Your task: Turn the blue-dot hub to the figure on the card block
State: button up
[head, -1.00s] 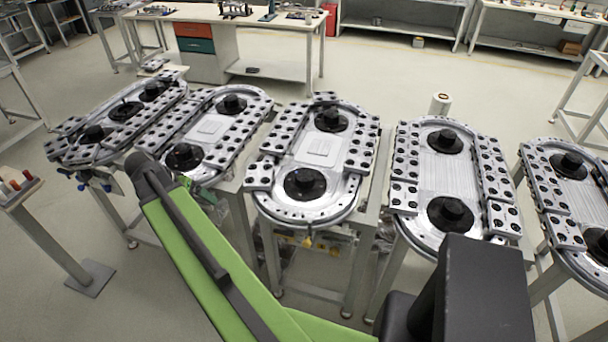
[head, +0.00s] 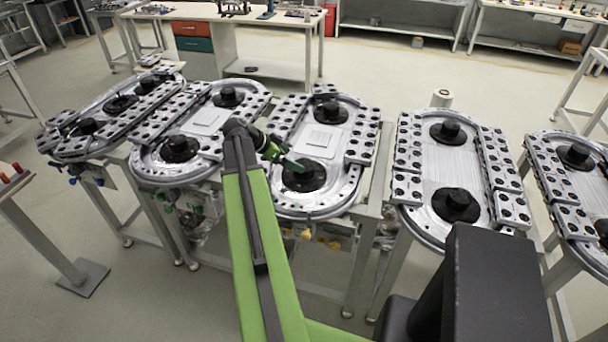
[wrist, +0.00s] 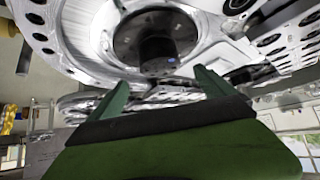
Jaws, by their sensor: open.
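The black front hub (head: 304,177) of the middle ring track stands at that track's near end. A small blue dot shows on a black hub (wrist: 156,52) in the wrist view. My gripper (head: 300,165) reaches over the near end of the middle track, close to the front hub. In the wrist view its two green fingers (wrist: 160,78) are spread, with the hub just beyond their tips and nothing between them. A pale flat block (head: 320,139) lies between this track's two hubs; no figure on it is readable, and I cannot tell if it is the card block.
Similar ring tracks stand on both sides, one with a pale block (head: 207,121) at left and one with a bare middle (head: 449,165) at right. Dotted grey blocks line their sides. Open floor lies beyond.

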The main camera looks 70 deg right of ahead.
aim_at(304, 165)
jog(key=b+x, duration=0.3)
jog(key=x, duration=0.4)
jog(key=shift+w+f+b, duration=0.1)
jog(key=shift+f+b, duration=0.05)
jog(key=shift+b, duration=0.25)
jog(key=shift+s+d+f, duration=0.15)
jog(key=shift+s+d, duration=0.1)
jog(key=shift+c, duration=0.4)
jog(key=c, duration=1.3)
